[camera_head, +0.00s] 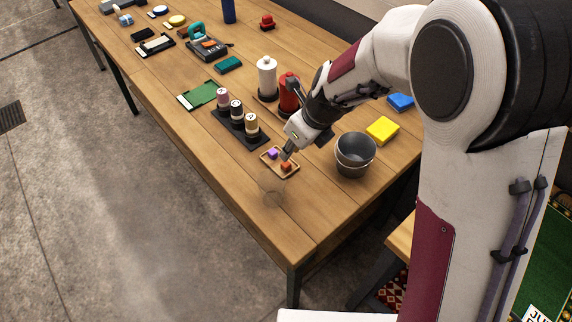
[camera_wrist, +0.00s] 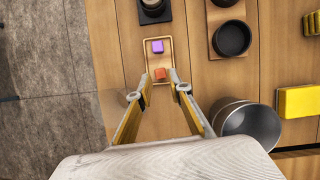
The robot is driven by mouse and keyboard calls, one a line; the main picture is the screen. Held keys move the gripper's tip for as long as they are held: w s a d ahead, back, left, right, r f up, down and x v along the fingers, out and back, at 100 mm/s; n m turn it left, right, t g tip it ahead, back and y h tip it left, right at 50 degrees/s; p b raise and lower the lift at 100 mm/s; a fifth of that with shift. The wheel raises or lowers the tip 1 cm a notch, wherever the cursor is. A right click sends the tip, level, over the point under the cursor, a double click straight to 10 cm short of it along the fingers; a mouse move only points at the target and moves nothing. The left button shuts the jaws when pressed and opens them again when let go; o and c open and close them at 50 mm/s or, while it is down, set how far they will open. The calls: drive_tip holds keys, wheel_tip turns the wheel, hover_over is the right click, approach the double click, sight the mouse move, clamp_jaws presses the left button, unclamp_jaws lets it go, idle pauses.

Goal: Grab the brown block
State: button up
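Two small blocks lie in a small wooden tray (camera_head: 292,173) near the table's front edge. One is orange-brown (camera_head: 286,166), the only block close to brown; the other is purple (camera_head: 272,153). In the wrist view the orange-brown block (camera_wrist: 160,73) lies in the near end of the tray (camera_wrist: 152,41), with the purple block (camera_wrist: 157,46) beyond it. My gripper (camera_wrist: 160,92) is open and empty, its fingertips spread to the left and right, just short of the orange-brown block in the picture. In the head view my gripper (camera_head: 287,154) is over the tray; its exact height is unclear.
A grey metal bucket (camera_head: 355,155) stands right of the tray, with a yellow sponge-like block (camera_head: 382,130) behind it. A black rack (camera_head: 228,126) with three spools is to the left. White (camera_head: 266,78) and red (camera_head: 289,92) cylinders stand behind. A faint transparent round thing (camera_head: 274,192) shows in front.

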sight(286, 163)
drive_tip(key=shift+w+a+f, duration=0.1)
drive_tip(key=shift+a+f, duration=0.05)
drive_tip(key=shift+f, duration=0.4)
drive_tip(key=shift+s+x, duration=0.2)
drive_tip(key=shift+x, duration=2.35)
drive_tip(key=shift+f, duration=0.1)
drive_tip(key=shift+c, duration=0.3)
drive_tip(key=shift+c, duration=1.2)
wheel_tip(286, 163, up, 10)
